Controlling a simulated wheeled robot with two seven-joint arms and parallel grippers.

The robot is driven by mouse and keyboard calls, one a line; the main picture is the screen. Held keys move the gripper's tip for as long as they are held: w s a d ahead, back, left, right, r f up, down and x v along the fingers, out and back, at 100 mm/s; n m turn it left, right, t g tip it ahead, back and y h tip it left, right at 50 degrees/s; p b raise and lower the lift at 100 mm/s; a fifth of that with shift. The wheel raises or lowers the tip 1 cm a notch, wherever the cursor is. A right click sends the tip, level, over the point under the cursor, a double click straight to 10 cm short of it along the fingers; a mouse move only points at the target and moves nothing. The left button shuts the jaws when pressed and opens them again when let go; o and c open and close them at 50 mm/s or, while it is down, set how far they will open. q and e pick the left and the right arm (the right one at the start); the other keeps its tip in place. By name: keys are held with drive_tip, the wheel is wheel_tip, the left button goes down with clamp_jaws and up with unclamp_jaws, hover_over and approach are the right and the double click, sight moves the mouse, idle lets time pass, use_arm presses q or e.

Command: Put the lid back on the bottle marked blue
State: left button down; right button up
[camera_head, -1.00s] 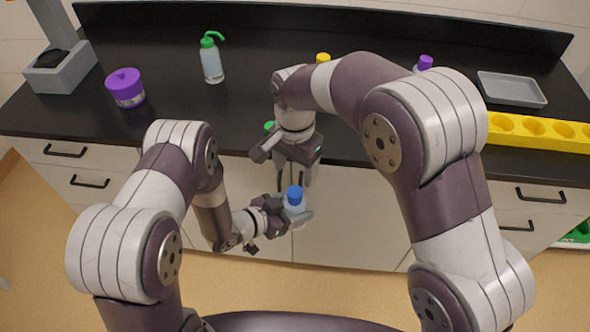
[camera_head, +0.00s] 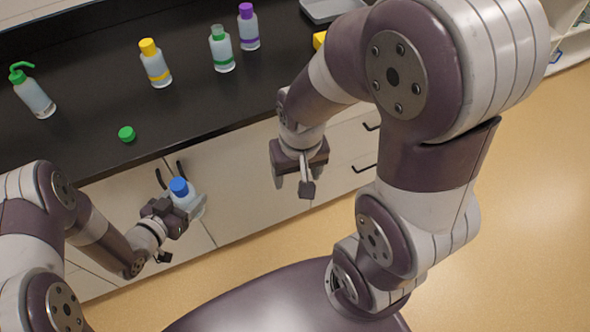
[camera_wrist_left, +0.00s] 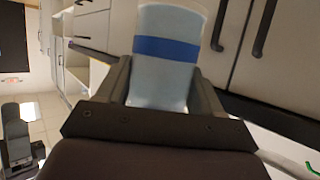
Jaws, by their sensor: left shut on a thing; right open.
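The bottle with the blue band (camera_wrist_left: 166,49) is upright in my left gripper (camera_head: 190,211), in front of the cabinet doors and below the counter top. In the head view the clear bottle (camera_head: 187,201) shows beyond the fingers, with the blue lid (camera_head: 179,186) on its mouth. How tightly the lid sits cannot be seen.
On the black counter (camera_head: 95,90) stand a green-spouted wash bottle (camera_head: 36,98), a yellow-lidded bottle (camera_head: 155,67), a green-banded bottle (camera_head: 222,56) that looks uncapped, and a purple-lidded bottle (camera_head: 249,31). A green lid (camera_head: 126,134) lies near the front edge. A grey tray (camera_head: 325,10) is behind.

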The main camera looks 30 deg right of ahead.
use_arm(q)
drive_tip(key=shift+w+a, duration=0.1)
drive_tip(key=shift+w, duration=0.15)
use_arm(e)
drive_tip(key=shift+w+f+n, duration=0.3)
drive_tip(key=shift+w+n, duration=0.05)
drive_tip(key=shift+n, duration=0.75)
drive_tip(key=shift+s, duration=0.1)
